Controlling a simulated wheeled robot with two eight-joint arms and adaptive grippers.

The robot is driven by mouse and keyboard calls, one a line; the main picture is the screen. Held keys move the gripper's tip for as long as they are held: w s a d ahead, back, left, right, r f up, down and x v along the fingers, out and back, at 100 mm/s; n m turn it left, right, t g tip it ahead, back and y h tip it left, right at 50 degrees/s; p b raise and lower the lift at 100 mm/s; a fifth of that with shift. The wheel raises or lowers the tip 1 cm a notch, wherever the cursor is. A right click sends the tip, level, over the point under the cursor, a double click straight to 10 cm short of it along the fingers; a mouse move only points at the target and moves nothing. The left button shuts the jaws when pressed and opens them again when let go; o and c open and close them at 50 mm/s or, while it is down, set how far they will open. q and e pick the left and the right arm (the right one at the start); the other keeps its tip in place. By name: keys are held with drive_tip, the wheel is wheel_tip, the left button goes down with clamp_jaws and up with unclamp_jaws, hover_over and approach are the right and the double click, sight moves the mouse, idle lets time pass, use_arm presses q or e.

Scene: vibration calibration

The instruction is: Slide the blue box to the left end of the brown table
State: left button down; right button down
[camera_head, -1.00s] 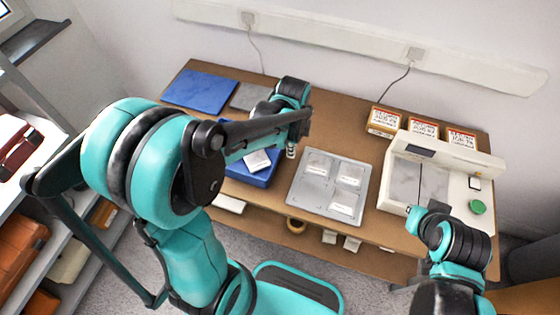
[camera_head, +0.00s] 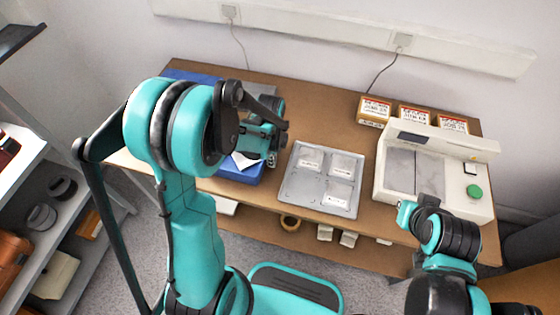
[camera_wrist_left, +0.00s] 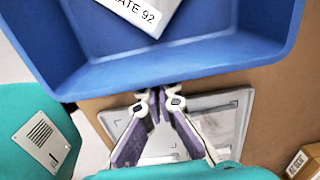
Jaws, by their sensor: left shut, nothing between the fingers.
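The blue box (camera_head: 238,176) is an open tray on the brown table (camera_head: 325,118), left of the grey tray, partly hidden behind my left arm. A white labelled card lies in it. In the left wrist view the box (camera_wrist_left: 190,62) fills the top. My left gripper (camera_head: 272,160) is at the box's right side. The left wrist view shows its fingers (camera_wrist_left: 160,97) shut and empty, just outside the box wall; whether they touch it I cannot tell. My right gripper (camera_head: 408,213) is by the white machine's front, its fingers unclear.
A grey tray (camera_head: 319,203) with several labelled packets lies right of the box. A white machine (camera_head: 460,195) with a green button stands at the right end. Several labelled boxes (camera_head: 413,117) stand at the back.

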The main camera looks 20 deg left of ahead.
use_arm(q)
drive_tip(key=shift+a, duration=0.4)
drive_tip(key=shift+a, duration=0.1)
drive_tip(key=a, duration=1.1)
drive_tip(key=s+a, duration=0.1)
drive_tip(key=a, duration=1)
drive_tip(key=s+a, duration=0.1)
drive_tip(key=a, duration=1.1)
drive_tip(key=shift+a+b, duration=0.1)
drive_tip(key=shift+b, duration=0.25)
